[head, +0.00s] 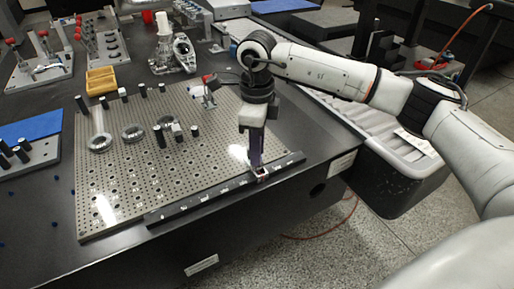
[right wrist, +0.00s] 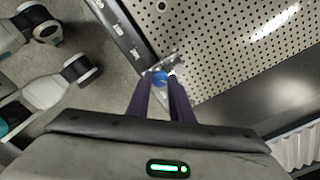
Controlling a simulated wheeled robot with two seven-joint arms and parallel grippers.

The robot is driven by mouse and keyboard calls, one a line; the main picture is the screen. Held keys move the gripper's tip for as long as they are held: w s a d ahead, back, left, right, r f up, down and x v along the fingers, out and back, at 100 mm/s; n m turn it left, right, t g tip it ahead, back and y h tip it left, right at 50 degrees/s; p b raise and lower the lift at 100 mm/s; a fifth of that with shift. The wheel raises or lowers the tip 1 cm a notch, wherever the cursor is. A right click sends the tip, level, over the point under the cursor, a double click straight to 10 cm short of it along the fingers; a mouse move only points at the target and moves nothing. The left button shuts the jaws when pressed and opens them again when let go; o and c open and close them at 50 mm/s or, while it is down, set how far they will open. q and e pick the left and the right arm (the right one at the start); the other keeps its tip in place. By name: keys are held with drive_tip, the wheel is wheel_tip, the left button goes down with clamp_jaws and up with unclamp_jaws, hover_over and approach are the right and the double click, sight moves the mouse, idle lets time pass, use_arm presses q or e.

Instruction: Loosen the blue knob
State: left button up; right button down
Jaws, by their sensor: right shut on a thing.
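The blue knob (right wrist: 160,77) shows in the right wrist view between my fingertips, at the edge of the perforated plate. My right gripper (right wrist: 161,82) is shut on it, with a dark finger on each side. In the head view my right gripper (head: 258,172) points down at the dark rail (head: 225,196) along the plate's front edge, near the rail's right end. The knob is mostly hidden by the fingers there. My left gripper is in neither view.
The perforated plate (head: 155,200) carries several black posts and metal rings (head: 133,132). A small red-tipped clamp (head: 208,90) stands behind my right gripper. A yellow bin (head: 101,81) sits at the back left. A grey tray (head: 345,125) lies right of the table.

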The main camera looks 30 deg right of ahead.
drive_tip(key=c, duration=1.6)
unclamp_jaws()
drive_tip(key=shift+o, duration=0.2)
drive_tip(key=shift+r, duration=0.1)
wheel_tip(320, 180, up, 10)
drive_tip(key=shift+p, duration=0.4)
drive_tip(key=shift+r, duration=0.1)
